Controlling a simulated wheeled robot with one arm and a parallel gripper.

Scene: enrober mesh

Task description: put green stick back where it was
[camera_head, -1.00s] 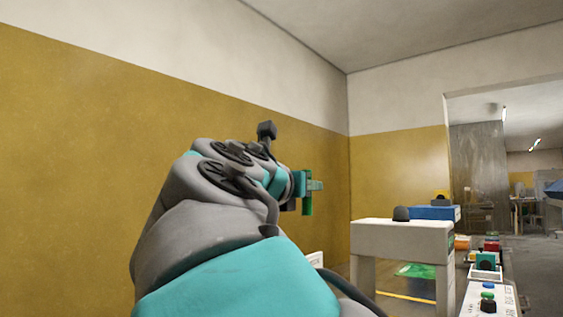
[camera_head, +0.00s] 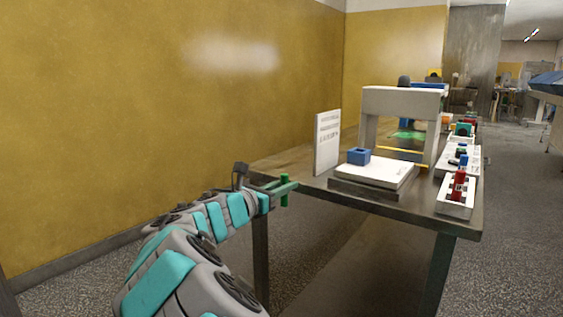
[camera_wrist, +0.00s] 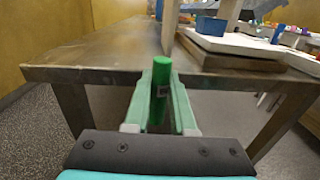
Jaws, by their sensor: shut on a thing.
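The green stick (camera_wrist: 161,88) is a short upright cylinder held between the two pale green fingers of my gripper (camera_wrist: 161,98). In the head view the green stick (camera_head: 284,190) stands upright in my gripper (camera_head: 285,188), just off the near left edge of the table (camera_head: 325,190). In the wrist view the table's front edge (camera_wrist: 110,76) lies just beyond the stick.
A blue open box (camera_head: 359,156) sits on a white plate on a dark base. White trays with coloured pieces (camera_head: 456,197) line the right edge. The table's near left corner is bare.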

